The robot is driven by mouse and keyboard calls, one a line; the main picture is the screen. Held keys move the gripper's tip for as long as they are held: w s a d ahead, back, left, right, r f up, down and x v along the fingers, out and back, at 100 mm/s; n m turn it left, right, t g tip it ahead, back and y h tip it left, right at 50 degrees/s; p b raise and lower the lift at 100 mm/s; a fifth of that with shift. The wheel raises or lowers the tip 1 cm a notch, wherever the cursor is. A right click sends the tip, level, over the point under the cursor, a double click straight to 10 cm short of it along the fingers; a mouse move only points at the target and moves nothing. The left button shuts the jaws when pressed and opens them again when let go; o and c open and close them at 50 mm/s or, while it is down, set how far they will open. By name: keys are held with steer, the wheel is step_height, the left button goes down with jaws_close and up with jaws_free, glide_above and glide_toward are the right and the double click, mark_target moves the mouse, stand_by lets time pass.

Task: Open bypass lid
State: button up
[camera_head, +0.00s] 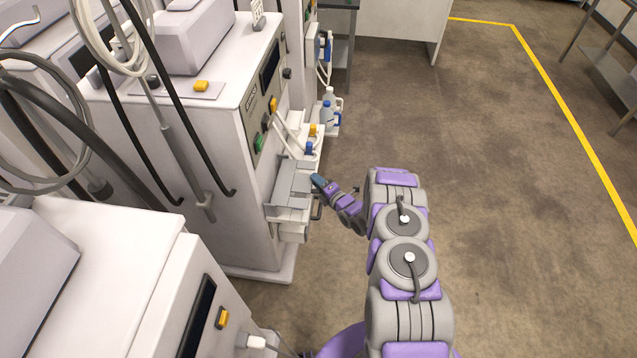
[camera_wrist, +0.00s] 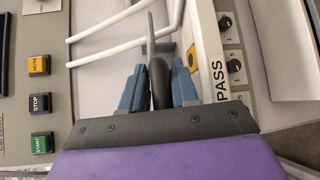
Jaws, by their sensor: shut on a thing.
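The dialysis machine (camera_head: 235,120) stands left of my arm. On its front is a grey flap-like panel (camera_head: 291,183), which I take to be the bypass lid. My gripper (camera_head: 318,184) is at the panel's right edge. In the wrist view, the blue fingers of my gripper (camera_wrist: 158,88) are shut on a dark handle (camera_wrist: 159,70) standing between them. The lettering "PASS" shows on a white strip (camera_wrist: 208,50) just right of the fingers; its start is hidden. I cannot tell how far the lid is tilted.
White tubes (camera_wrist: 105,27) cross near the fingers. Mute, stop and start buttons (camera_wrist: 40,103) lie left, dark knobs (camera_wrist: 233,65) right. Another machine (camera_head: 150,275) is at near left. The floor (camera_head: 500,200) to the right is clear.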

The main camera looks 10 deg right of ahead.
steer(key=shift+s+d+f, duration=0.15)
steer(key=shift+f, duration=0.15)
jaws_close()
steer(key=shift+r+g+p, duration=0.15)
steer(key=shift+g+p, duration=0.15)
